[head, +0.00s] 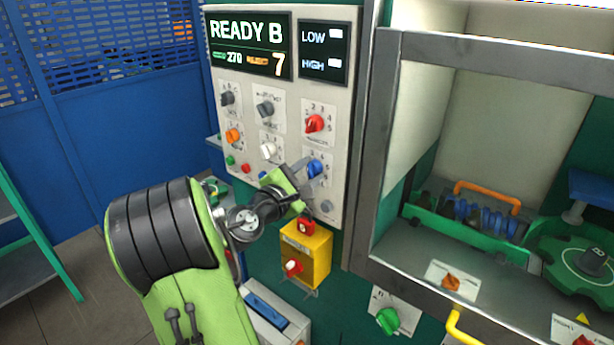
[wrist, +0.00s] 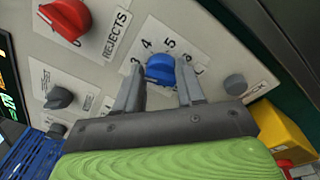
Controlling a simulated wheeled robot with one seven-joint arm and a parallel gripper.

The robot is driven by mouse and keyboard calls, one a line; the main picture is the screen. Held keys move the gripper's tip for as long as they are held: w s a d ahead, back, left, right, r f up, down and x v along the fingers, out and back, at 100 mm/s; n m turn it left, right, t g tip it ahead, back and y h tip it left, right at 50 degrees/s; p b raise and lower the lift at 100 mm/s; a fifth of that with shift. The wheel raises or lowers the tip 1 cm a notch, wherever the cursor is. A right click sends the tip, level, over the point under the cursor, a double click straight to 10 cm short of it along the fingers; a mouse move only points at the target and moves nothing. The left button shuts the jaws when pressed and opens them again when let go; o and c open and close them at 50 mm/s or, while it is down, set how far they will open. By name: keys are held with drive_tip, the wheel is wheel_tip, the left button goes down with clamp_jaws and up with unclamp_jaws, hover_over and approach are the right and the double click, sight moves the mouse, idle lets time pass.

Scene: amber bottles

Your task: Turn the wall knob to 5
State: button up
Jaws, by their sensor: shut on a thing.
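The blue knob (head: 315,167) sits on the pale control panel (head: 342,120), low on its right side. In the wrist view the blue knob (wrist: 160,71) has a dial with 3, 4, 5 and a partly hidden 6 around it. My gripper (head: 306,174) reaches the panel from the lower left. In the wrist view my gripper (wrist: 160,76) has one finger on each side of the blue knob, shut on it. The fingers and gripper body hide the lower part of the dial. I cannot tell exactly which number the knob points at.
A red knob (head: 315,123) is above the blue one, and a grey knob (head: 327,206) is below right. A yellow box (head: 319,258) with red controls juts out below the panel. A grey frame post (head: 378,140) stands close on the right. The display (head: 249,45) reads READY B, 270 and 7.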

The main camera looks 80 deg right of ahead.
drive_tip(key=m+b, duration=0.2)
drive_tip(key=f+m+b, duration=0.1)
drive_tip(key=m+b, duration=0.1)
drive_tip(key=m, duration=0.1)
drive_tip(key=shift+b, duration=0.3)
drive_tip(key=m+g+b, duration=0.1)
drive_tip(key=m+b, duration=0.3)
drive_tip(key=m, duration=0.1)
drive_tip(key=shift+f, duration=0.1)
drive_tip(key=m+b, duration=0.4)
drive_tip(key=m, duration=0.1)
drive_tip(key=shift+f+g, duration=0.1)
drive_tip(key=shift+g, duration=0.2)
drive_tip(key=shift+w+m+g+b, duration=0.15)
drive_tip(key=shift+m+g+b, duration=0.15)
drive_tip(key=shift+m+b, duration=1.55)
drive_tip(key=shift+r+m, duration=0.2)
drive_tip(key=shift+m, duration=0.25)
drive_tip(key=o, duration=1)
drive_tip(key=shift+r, duration=0.1)
